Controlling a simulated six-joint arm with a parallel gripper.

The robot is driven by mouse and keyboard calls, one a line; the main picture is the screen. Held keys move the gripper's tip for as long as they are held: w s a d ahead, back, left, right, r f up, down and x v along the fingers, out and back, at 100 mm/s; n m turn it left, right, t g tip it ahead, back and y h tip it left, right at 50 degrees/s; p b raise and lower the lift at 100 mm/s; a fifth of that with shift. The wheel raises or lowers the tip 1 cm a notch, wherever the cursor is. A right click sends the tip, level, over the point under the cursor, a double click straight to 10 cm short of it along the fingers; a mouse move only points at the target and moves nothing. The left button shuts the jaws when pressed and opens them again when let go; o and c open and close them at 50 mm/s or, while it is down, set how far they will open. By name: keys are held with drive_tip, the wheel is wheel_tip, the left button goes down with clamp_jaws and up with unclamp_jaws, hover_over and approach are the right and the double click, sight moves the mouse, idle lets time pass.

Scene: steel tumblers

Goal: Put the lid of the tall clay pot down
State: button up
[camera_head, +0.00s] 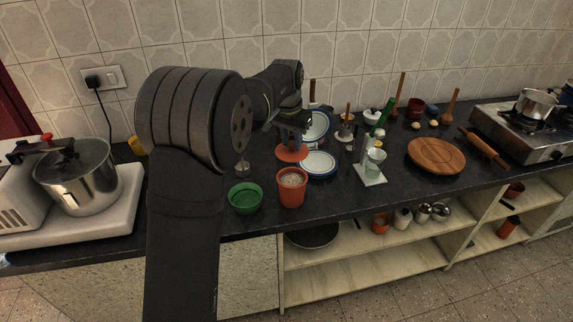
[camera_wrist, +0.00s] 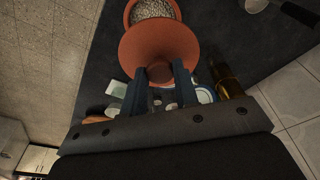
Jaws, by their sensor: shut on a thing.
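The tall clay pot (camera_head: 291,198) stands open near the counter's front edge, with pale grainy contents showing. Its rim (camera_wrist: 127,14) also shows at the top of the wrist view. The round clay lid (camera_head: 291,154) appears behind the pot in the head view, held level or nearly so. In the wrist view my gripper (camera_wrist: 160,76) is shut on the knob of the lid (camera_wrist: 158,45), whose disc overlaps part of the pot in the picture. My gripper (camera_head: 291,141) is partly hidden by my arm in the head view. The lid's height above the counter is hard to tell.
A green bowl (camera_head: 245,199) stands left of the pot. Blue-rimmed plates (camera_head: 319,165) lie behind it to the right. A glass (camera_head: 374,161) stands on a white stand farther right, before a round wooden board (camera_head: 436,156). Dark counter (camera_head: 340,195) is clear right of the pot.

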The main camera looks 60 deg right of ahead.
drive_tip(key=w+d+f, duration=0.7)
drive_tip(key=w+f, duration=0.2)
drive_tip(key=f, duration=0.1)
drive_tip(key=shift+m, duration=0.3)
wheel_tip(320, 180, down, 10)
drive_tip(key=shift+a+r, duration=0.1)
drive_tip(key=shift+r, duration=0.1)
drive_tip(key=shift+f, duration=0.1)
drive_tip(key=o, duration=0.6)
drive_tip(key=shift+c, duration=0.2)
drive_tip(key=o, duration=0.4)
wheel_tip(320, 180, up, 12)
drive_tip(key=a, duration=0.1)
drive_tip(key=shift+a, duration=0.4)
